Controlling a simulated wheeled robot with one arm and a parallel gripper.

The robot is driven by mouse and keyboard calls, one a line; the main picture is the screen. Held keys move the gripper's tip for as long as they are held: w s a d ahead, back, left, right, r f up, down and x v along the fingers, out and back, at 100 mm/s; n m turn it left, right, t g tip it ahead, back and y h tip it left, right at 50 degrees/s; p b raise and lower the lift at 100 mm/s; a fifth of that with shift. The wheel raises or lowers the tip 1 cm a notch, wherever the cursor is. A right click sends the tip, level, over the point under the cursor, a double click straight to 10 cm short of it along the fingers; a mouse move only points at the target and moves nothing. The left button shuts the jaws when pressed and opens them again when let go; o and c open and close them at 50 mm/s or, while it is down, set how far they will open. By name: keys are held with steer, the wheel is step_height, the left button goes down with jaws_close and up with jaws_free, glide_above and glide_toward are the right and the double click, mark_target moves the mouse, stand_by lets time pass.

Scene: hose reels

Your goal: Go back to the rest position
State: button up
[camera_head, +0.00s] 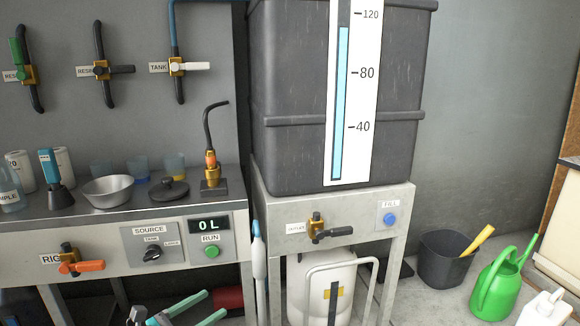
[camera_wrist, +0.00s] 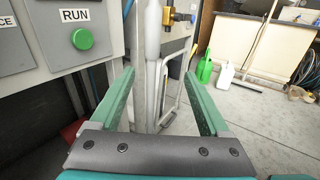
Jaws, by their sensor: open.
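My gripper (camera_wrist: 161,105) is open in the wrist view, with its two green fingers spread wide and nothing between them. Behind the gap stand a grey leg and a pale upright pole. In the head view my gripper (camera_head: 192,312) shows at the bottom edge, low in front of the bench, with its teal fingers apart. The green RUN button (camera_head: 211,251) is on the bench front above it. The RUN button also shows at the upper left of the wrist view (camera_wrist: 82,39).
A dark tank (camera_head: 290,90) with a level scale stands on a metal stand (camera_head: 345,209). The bench (camera_head: 100,250) carries bowls and cups. A black bucket (camera_head: 443,265) and a green watering can (camera_head: 497,290) stand on the floor at right. Open floor shows in the wrist view.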

steer(key=w+d+r+m+g+h, duration=0.1)
steer(key=d+r+m+g, duration=0.3)
steer(key=d, duration=0.6)
steer(key=w+d+r+m+g+h, duration=0.15)
steer(key=d+r+m+g, duration=0.3)
steer(key=d, duration=0.55)
steer(key=s+d+r+m+g+y, duration=0.15)
steer(key=s+d+m, duration=0.25)
steer(key=d, duration=0.4)
steer(key=s+d+m+g+y, duration=0.1)
steer(key=s+d+m+g, duration=0.3)
steer(key=d, duration=0.4)
steer(key=s+d+f+m+g+y, duration=0.1)
steer(key=s+d+f+m+y, duration=0.15)
steer(key=s, duration=0.45)
steer(key=s+d+f+m+g+y, duration=0.1)
steer(key=s+d+m+y, duration=0.25)
steer(key=s, duration=0.45)
steer(key=s+a+f+m+y, duration=0.4)
steer(key=s+a, duration=0.3)
steer(key=s, duration=0.3)
steer(key=shift+s+t+y, duration=0.15)
steer(key=shift+t+y, duration=0.25)
steer(key=shift+y, duration=0.5)
steer(key=shift+s+a+m, duration=0.25)
steer(key=shift+s+a, duration=0.05)
steer(key=shift+a, duration=0.15)
steer(key=shift+c, duration=0.3)
